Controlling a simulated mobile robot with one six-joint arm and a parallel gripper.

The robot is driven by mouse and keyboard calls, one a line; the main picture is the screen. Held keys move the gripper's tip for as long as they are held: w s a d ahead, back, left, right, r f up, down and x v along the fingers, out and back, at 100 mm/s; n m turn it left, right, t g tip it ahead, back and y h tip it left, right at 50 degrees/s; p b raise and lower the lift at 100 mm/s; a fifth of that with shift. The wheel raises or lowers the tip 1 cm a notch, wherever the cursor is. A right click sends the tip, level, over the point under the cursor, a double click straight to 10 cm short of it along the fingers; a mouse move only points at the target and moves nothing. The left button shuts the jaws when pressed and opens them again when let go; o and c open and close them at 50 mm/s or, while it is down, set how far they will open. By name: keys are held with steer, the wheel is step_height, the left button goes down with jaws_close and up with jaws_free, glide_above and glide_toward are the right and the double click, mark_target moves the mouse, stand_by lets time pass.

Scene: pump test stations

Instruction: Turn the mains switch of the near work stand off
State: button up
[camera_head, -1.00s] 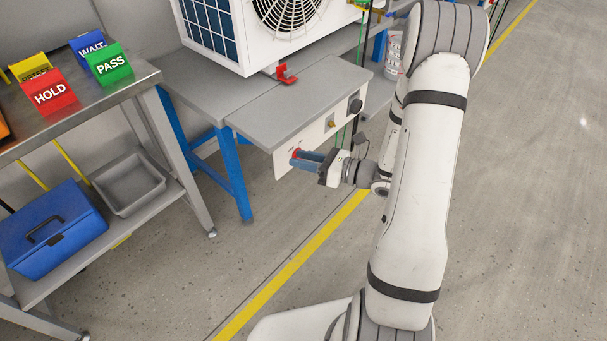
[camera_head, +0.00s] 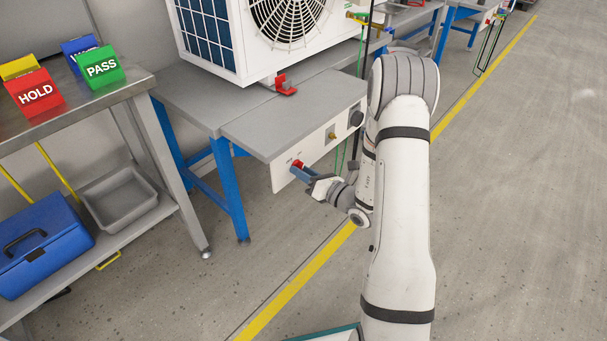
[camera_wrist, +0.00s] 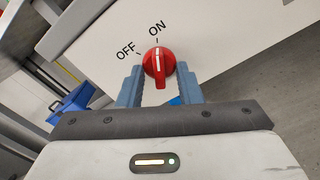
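The mains switch is a red rotary knob (camera_wrist: 158,64) on the white front panel (camera_wrist: 215,40) of the near work stand (camera_head: 285,115). In the wrist view its white line points at ON, with OFF to the left. My gripper (camera_wrist: 160,84) is open, its two blue-grey fingers on either side of the knob's lower part with gaps visible. I cannot tell whether either finger touches it. In the head view my gripper (camera_head: 299,168) is at the panel's lower left, and the red knob shows only partly beside the fingers.
A black knob (camera_head: 355,118) and a small yellowish fitting (camera_head: 331,135) sit further right on the panel. A white fan unit (camera_head: 240,35) and a red clamp (camera_head: 286,86) are on the stand. A steel table (camera_head: 140,82) with coloured signs stands left. Floor is free at right.

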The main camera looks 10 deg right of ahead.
steer(key=shift+c, duration=0.2)
jaws_close()
steer(key=shift+n, duration=0.4)
steer(key=n+b, duration=0.3)
steer(key=n, duration=0.2)
steer(key=n+b, duration=0.3)
steer(key=n, duration=0.3)
steer(key=shift+w+d, duration=0.15)
steer(key=shift+d, duration=0.05)
stand_by(0.5)
steer(key=shift+o, duration=0.2)
jaws_free()
